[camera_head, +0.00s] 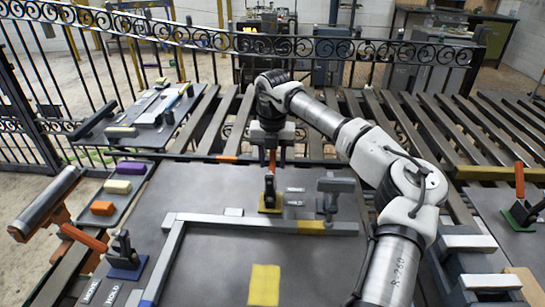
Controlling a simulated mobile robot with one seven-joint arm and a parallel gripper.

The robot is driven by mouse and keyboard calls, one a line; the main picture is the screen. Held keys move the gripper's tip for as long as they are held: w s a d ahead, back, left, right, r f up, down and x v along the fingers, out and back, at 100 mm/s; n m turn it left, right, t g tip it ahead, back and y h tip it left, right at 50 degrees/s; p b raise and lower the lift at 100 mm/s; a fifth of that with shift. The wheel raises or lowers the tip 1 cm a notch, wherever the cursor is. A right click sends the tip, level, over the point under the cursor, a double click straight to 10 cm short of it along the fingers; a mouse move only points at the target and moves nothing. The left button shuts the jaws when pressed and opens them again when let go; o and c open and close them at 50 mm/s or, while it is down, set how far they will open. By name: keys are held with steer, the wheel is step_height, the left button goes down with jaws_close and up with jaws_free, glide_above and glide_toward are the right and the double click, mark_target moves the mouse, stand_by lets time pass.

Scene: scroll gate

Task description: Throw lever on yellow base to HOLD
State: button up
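The lever on the yellow base (270,208) stands on the grey metal plate near the middle of the view. Its dark body (269,188) is upright, and its orange handle (272,160) points up. Two small label plates lie just right of the base; one reads MOVE or similar, and both are too small to read surely. My gripper (272,150) reaches down from above, right at the top of the orange handle. Its fingers are small and partly hidden, so I cannot tell whether they are open or closed on the handle.
A blue-base lever (124,262) with an orange handle stands at left; a green-base lever (519,217) stands at right. A grey clamp-like post (332,195) stands close right of the yellow base. A grey rail frame (235,222) lies in front. A yellow patch (264,284) marks the plate.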

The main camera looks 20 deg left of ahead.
steer(key=shift+f, duration=0.1)
jaws_close()
